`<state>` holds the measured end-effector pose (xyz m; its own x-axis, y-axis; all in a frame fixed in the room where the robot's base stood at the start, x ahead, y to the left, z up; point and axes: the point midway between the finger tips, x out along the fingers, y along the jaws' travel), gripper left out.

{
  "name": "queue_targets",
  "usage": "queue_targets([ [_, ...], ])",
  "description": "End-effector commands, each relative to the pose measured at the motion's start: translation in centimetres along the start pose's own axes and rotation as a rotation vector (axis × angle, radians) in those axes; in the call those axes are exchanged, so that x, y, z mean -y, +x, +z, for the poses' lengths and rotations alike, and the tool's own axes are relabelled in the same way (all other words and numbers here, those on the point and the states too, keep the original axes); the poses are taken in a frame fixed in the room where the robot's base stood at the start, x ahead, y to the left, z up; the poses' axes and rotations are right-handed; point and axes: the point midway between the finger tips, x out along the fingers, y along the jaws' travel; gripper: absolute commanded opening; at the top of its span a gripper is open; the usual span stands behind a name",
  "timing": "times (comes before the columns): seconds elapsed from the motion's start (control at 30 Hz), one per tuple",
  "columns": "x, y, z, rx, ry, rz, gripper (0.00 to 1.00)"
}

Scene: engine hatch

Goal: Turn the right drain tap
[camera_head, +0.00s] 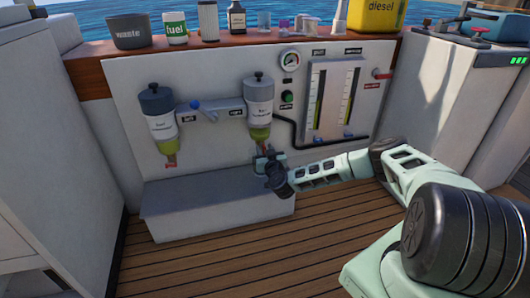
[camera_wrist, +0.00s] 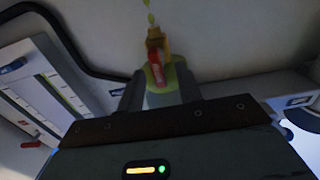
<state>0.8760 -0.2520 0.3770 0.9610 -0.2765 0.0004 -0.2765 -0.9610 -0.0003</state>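The right filter (camera_head: 260,105) hangs on the white panel with a yellow-green bowl below it. Its drain tap, with a red lever (camera_wrist: 152,68) and a yellow nozzle, shows in the wrist view. Yellow-green drops (camera_wrist: 151,19) show off the nozzle's end. My gripper (camera_head: 265,158) is at the bottom of this filter and hides most of the tap in the head view. In the wrist view the fingers (camera_wrist: 160,92) stand apart, one on each side of the bowl and tap. I cannot tell whether they touch the lever. The left filter (camera_head: 160,118) has its own red tap (camera_head: 171,160).
A grey box step (camera_head: 215,210) stands below the filters. A gauge (camera_head: 289,60) and a sight-glass panel (camera_head: 333,98) are to the right. A black hose (camera_head: 300,140) runs nearby. Containers, including a waste pot (camera_head: 131,32), line the shelf above.

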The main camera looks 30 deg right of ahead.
Motion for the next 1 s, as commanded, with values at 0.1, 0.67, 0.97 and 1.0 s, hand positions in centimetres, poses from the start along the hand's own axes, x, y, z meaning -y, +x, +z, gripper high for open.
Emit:
queue_targets([
  [0.1, 0.01, -0.02, -0.01, 0.000, 0.000, 0.000, 0.35],
  [0.67, 0.03, -0.04, -0.24, 0.000, 0.029, -0.002, 0.00],
  [0.97, -0.04, -0.01, -0.45, 0.000, 0.184, -0.006, 0.00],
  [1.0, -0.09, -0.02, -0.41, 0.000, 0.215, -0.005, 0.00],
])
